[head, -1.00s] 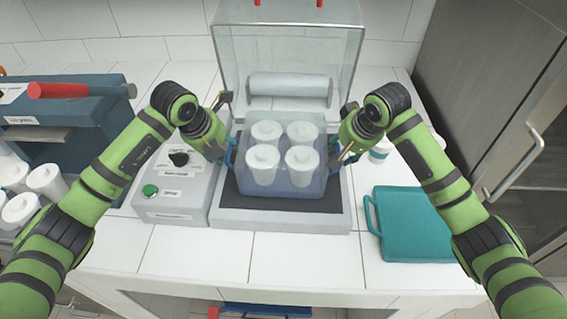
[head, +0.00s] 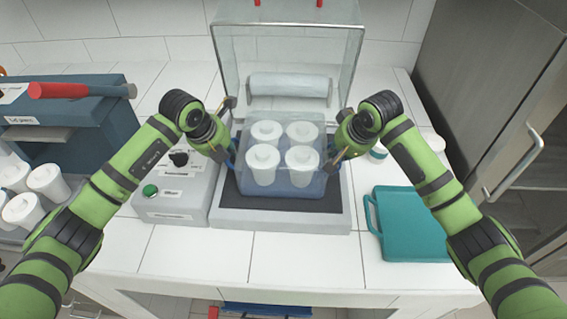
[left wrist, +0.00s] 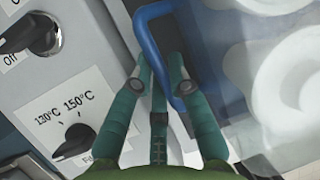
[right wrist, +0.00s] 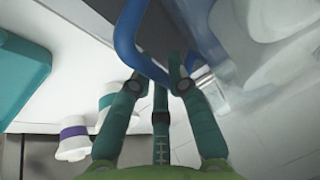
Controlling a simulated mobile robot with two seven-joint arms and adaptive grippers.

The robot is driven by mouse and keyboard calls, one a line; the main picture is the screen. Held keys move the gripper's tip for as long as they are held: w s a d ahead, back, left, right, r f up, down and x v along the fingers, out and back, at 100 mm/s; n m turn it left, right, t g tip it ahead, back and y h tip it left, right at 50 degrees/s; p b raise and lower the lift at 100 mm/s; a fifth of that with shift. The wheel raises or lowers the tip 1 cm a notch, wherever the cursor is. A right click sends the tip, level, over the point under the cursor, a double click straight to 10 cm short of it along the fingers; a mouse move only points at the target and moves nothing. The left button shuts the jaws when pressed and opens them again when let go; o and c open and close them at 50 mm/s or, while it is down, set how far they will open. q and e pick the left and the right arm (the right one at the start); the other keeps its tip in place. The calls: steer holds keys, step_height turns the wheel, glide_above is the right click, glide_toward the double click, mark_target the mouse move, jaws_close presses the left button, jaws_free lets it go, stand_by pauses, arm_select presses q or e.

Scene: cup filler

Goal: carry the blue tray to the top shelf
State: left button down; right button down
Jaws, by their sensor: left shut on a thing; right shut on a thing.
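The blue tray (head: 290,187) is translucent and holds several white lidded cups (head: 264,164). It is over the dark plate of the machine with the raised clear hood; I cannot tell whether it touches the plate. My left gripper (head: 230,158) is shut on the tray's left blue handle, which shows in the left wrist view (left wrist: 145,45). My right gripper (head: 335,160) is shut on the right blue handle, seen in the right wrist view (right wrist: 126,40). The arms partly hide both handles in the head view. I cannot make out the top shelf.
The clear hood (head: 225,70) stands behind the tray. A control box (head: 170,195) with knobs and a green button is at its left. A teal case (head: 415,225) lies at right. A dark machine (head: 75,125) and more cups are far left. A cabinet (head: 500,110) stands right.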

arm_select(q)
steer(key=shift+w+r, duration=0.1)
steer(key=shift+r, duration=0.1)
arm_select(e)
steer(key=shift+w+r, duration=0.1)
steer(key=shift+r, duration=0.1)
